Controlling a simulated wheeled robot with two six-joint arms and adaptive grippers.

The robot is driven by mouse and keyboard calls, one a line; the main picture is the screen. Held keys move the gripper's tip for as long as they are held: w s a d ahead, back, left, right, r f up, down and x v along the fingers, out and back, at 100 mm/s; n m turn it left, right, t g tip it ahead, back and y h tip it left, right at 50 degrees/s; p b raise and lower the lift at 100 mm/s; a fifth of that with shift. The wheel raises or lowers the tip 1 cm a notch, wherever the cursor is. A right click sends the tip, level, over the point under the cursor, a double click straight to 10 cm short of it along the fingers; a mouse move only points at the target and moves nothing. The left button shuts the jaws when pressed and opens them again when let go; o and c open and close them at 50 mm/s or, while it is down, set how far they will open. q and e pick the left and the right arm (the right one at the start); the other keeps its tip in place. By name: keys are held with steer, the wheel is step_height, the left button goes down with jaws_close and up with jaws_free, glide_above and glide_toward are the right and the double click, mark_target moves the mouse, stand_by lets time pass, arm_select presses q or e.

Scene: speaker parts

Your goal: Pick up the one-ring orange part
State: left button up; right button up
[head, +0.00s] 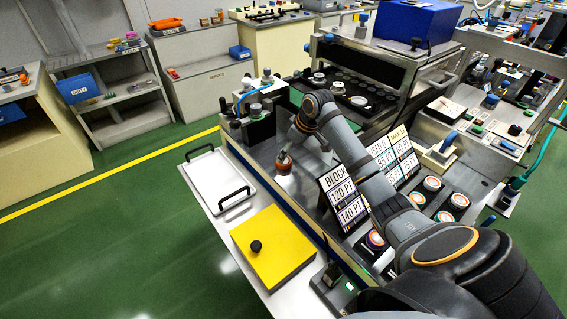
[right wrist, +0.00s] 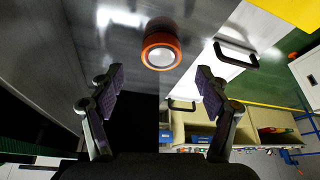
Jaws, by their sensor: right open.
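The one-ring orange part (head: 284,161) stands on the grey metal worktop, left of the price signs in the head view. In the right wrist view, the orange part (right wrist: 160,48) is a short cylinder with an orange ring around a pale round face. My right gripper (right wrist: 160,90) is open and empty, its two dark padded fingers spread wide. The part lies beyond the fingertips, about midway between them, with no visible contact. In the head view my right arm reaches across the worktop, and its fingers are hard to make out. My left gripper is not in view.
A white tray (head: 216,184) with black handles and a yellow plate (head: 273,249) with a black knob lie along the bench's left side. Price signs (head: 343,200) stand close to the arm. Several round parts (head: 432,184) sit right of them. A machine (head: 362,72) stands behind.

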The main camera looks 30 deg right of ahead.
mark_target(286, 161)
steer(key=shift+a+f+p, duration=0.2)
steer(key=shift+f+p, duration=0.1)
steer(key=shift+f, duration=0.4)
steer(key=x, duration=0.2)
steer(key=shift+w+f, duration=0.2)
steer(key=shift+f, duration=0.2)
steer(key=shift+w+f, duration=0.15)
steer(key=shift+f, duration=0.15)
steer(key=shift+c, duration=0.8)
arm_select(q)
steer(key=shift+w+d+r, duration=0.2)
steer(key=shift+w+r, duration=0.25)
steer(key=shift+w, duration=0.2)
arm_select(e)
steer(key=c, duration=1.4)
